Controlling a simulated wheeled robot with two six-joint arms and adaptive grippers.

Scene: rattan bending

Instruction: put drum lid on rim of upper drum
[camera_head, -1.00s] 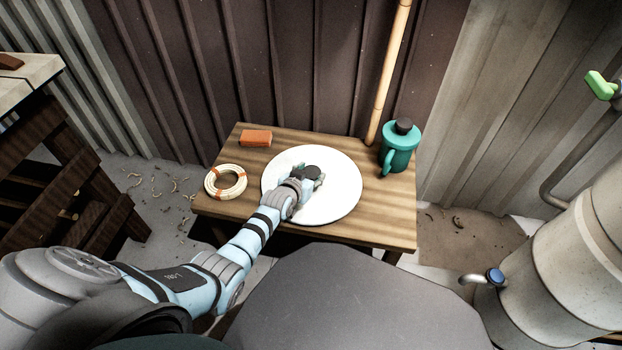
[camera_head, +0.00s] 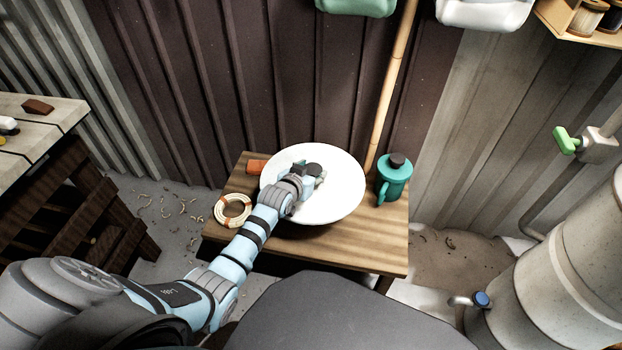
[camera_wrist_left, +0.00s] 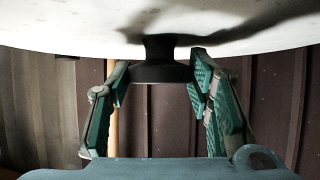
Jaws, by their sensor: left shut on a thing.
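The drum lid (camera_head: 336,195) is a round white disc with a dark knob, held above the small wooden table in the head view. My left gripper (camera_head: 310,175) is shut on the lid's knob, above the white face. In the left wrist view the dark knob (camera_wrist_left: 160,62) sits between the green finger pads, with the pale lid (camera_wrist_left: 60,30) across the top. Two pale drum bodies, one above the other, stand at the right; the upper drum (camera_head: 590,240) is cut off by the picture edge and its rim is not visible. My right gripper is not in view.
A green-handled valve (camera_head: 566,140) and pipe stand near the drums. A workbench (camera_head: 60,130) is at left.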

